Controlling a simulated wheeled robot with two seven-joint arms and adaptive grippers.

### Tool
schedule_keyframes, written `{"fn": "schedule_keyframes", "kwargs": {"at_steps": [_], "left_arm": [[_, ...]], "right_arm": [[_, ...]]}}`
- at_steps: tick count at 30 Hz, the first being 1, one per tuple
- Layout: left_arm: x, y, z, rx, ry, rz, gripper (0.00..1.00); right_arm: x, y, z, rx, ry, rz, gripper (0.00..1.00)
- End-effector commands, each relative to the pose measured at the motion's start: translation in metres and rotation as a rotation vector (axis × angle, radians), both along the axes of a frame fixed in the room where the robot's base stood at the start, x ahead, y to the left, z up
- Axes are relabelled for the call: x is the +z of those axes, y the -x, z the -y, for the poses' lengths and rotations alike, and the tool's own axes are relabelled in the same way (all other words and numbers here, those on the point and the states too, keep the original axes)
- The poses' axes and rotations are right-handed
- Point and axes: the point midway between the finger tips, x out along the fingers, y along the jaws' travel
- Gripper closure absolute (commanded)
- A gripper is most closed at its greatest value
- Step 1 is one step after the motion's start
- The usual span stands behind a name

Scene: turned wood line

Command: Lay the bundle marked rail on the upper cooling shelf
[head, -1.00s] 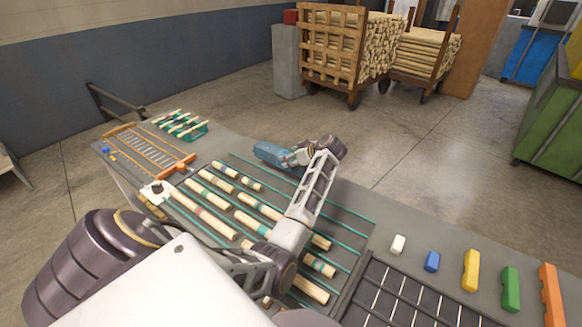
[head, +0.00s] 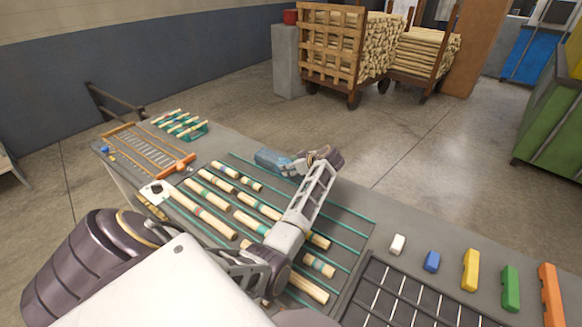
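I cannot read any marking, so I cannot tell which bundle is marked rail. I cannot identify the upper cooling shelf. My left arm reaches over the bed from the left. My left gripper (head: 278,161) is at the bed's far edge, above or beside it; a blue-grey block-like shape shows at its end. I cannot tell whether this is held or part of the gripper. My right gripper is not in view.
A teal stand with light rods (head: 182,124) and an orange-framed rack (head: 145,148) are at far left. A dark grid rack (head: 400,295) is at lower right, with coloured blocks (head: 470,270) beside it. Wood carts (head: 332,50) stand on the floor beyond.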

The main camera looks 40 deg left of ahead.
Motion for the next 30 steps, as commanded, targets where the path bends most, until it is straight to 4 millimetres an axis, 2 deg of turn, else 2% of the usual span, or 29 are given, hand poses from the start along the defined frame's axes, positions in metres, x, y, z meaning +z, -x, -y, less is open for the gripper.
{"fn": "schedule_keyframes", "kwargs": {"at_steps": [11,12,16,30], "left_arm": [[-0.0001,-0.0006,-0.0003,-0.001,-0.002,0.002,1.00],[-0.0015,-0.0002,0.0000,-0.001,-0.001,0.001,0.43],[-0.0017,-0.0001,0.0000,0.000,-0.001,0.000,0.26],[0.0004,-0.0001,-0.0001,0.001,-0.001,0.001,0.24]], "right_arm": [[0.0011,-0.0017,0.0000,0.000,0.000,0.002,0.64],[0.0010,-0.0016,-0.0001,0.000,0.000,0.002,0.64],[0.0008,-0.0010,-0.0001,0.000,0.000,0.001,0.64],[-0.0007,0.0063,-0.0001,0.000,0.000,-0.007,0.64]]}}
